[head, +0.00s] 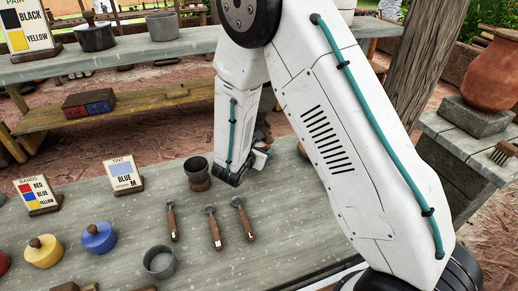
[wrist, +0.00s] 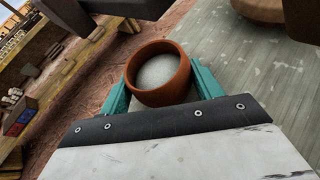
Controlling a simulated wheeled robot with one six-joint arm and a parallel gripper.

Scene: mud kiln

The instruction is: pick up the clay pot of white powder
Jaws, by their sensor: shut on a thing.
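The clay pot (wrist: 166,97) of white powder is in the wrist view, round and reddish brown. Pale powder (wrist: 158,70) shows inside its rim. The teal fingers of my gripper (wrist: 161,86) are on both sides of the pot, shut on it. The grey table top shows beyond and to the right of the pot; I cannot tell whether the pot touches it. In the head view my white arm hides most of my gripper and the pot.
On the grey table (head: 110,175), a dark cup (head: 197,174) stands close left of my wrist. Several wooden-handled tools (head: 214,230), a grey cup (head: 159,261), a blue lidded pot (head: 98,237) and a "TINT BLUE M" card (head: 123,176) are nearer. A wooden post (head: 415,70) stands at right.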

